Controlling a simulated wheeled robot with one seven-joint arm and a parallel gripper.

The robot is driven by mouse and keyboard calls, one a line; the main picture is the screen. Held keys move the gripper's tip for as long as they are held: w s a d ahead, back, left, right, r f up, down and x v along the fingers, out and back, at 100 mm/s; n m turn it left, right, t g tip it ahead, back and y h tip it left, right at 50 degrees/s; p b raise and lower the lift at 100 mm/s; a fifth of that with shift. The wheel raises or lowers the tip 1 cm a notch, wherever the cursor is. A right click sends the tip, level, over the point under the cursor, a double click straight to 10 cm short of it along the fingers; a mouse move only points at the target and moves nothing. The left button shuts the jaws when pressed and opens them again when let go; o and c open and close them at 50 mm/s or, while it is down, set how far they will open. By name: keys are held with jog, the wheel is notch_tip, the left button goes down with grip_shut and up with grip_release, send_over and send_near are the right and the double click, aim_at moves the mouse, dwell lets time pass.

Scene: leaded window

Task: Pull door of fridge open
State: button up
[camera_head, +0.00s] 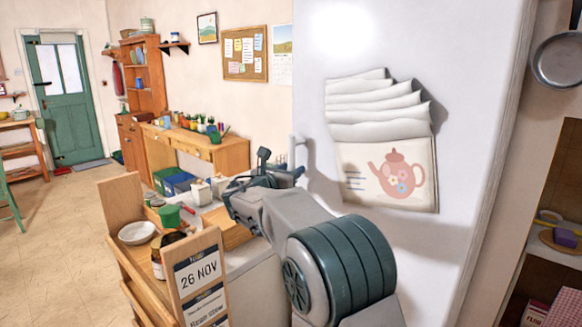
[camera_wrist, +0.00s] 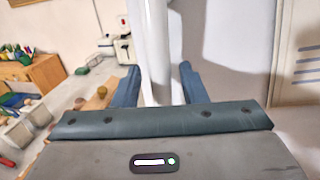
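The fridge (camera_head: 460,100) is the large white panel filling the right half of the head view, with papers and a teapot picture on it. Its white vertical bar handle (camera_head: 292,152) stands out at the panel's left edge. In the wrist view the handle (camera_wrist: 151,45) runs down between the fingers of my gripper (camera_wrist: 158,82). The fingers are apart, one on each side of the bar, with a narrow gap visible on the right side. In the head view my gripper (camera_head: 278,166) is at the lower part of the handle; my arm hides part of this area.
A wooden sideboard (camera_head: 205,150) is behind. Open tiled floor (camera_head: 50,240) lies at far left.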

jog(key=shift+w+d, duration=0.2)
jog(key=shift+w, duration=0.2)
grip_shut()
jog(key=shift+s+a+f, duration=0.1)
